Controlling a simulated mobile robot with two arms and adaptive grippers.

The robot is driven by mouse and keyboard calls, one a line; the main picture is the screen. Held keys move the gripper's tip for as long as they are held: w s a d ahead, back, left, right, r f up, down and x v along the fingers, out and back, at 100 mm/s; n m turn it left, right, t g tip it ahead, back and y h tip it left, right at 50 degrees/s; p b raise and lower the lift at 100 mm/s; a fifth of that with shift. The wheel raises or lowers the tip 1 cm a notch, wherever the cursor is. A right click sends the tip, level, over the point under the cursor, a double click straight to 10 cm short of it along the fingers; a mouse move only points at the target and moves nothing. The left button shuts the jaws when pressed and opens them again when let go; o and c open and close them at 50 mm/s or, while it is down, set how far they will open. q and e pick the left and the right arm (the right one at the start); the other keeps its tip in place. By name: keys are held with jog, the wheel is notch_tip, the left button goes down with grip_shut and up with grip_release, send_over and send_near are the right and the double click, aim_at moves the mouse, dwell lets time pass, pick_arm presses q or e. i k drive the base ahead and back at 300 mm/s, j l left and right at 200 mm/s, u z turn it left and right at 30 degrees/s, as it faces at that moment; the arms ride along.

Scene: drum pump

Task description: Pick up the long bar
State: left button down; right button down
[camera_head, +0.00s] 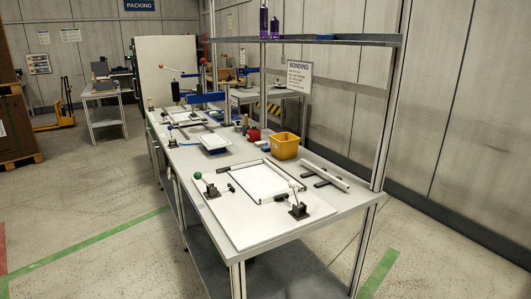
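A long light-grey bar (326,171) lies at the right side of the near workbench, close to its back edge. It runs diagonally, and dark short pieces (322,181) show beside or under it; I cannot tell whether they touch it. Neither of my grippers is in view.
A yellow bin (285,146) stands behind the bar. A post (390,110) and a shelf (340,39) rise beside the bench. Floor in front is free.

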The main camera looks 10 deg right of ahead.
aim_at(339, 183)
jog(key=i+l+z, duration=0.1)
jog(key=l, duration=0.35)
jog(key=i+l+z, duration=0.15)
jog(key=i+l, duration=0.15)
jog(key=i+l+z, duration=0.1)
jog(key=l, duration=0.4)
jog(key=i, duration=0.1)
